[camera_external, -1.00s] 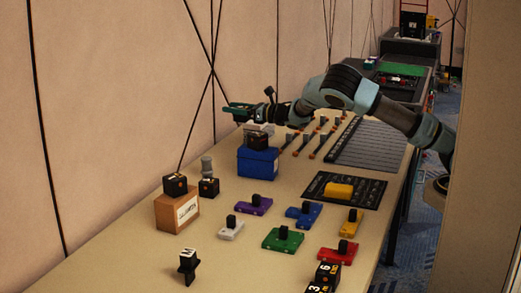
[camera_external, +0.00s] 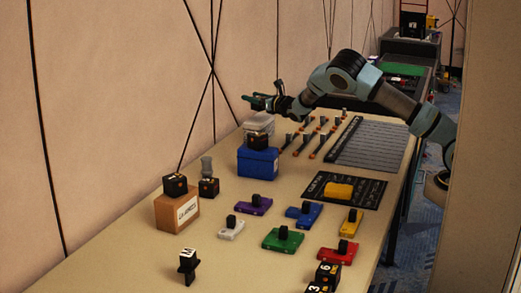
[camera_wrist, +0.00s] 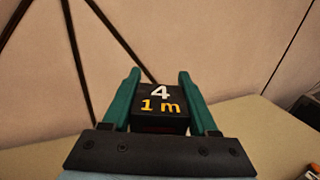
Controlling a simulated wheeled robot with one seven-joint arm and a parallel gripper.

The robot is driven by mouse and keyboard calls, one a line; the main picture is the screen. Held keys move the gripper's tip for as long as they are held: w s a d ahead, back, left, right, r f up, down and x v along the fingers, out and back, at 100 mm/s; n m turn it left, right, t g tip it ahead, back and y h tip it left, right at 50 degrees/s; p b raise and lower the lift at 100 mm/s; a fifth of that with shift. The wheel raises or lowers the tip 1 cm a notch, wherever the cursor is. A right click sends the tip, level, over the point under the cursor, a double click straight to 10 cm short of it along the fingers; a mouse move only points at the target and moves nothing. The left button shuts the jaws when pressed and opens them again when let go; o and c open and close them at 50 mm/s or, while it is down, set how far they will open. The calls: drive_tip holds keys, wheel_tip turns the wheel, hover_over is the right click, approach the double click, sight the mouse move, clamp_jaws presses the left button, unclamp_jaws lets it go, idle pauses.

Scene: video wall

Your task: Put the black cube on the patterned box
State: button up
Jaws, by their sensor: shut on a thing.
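My gripper (camera_external: 254,101) is raised above the blue box, with its green fingers pointing left toward the wall. In the wrist view, my gripper (camera_wrist: 160,75) is shut on a black cube (camera_wrist: 158,122) marked "4" and "1 m". The cube sits between both fingers and is hard to make out in the external view. No box is clearly patterned. A brown cardboard box (camera_external: 177,214) with a white label stands at the left with a dark cube (camera_external: 175,184) on top. The blue box (camera_external: 258,163) carries another dark cube and a pale greyish item (camera_external: 259,124).
Another dark cube (camera_external: 208,187) with a grey piece on it stands beside the cardboard box. Several coloured blocks with black knobs fill the middle of the table. A black panel (camera_external: 362,192) lies to the right. The wall runs close along the left.

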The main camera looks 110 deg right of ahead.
wheel_tip(320, 180, down, 3)
drive_tip(key=shift+f, duration=0.1)
drive_tip(key=shift+f, duration=0.3)
drive_tip(key=o, duration=1.4)
drive_tip(key=shift+r, duration=0.1)
drive_tip(key=shift+r, duration=0.15)
drive_tip(key=b+v, duration=0.1)
drive_tip(key=v, duration=1.1)
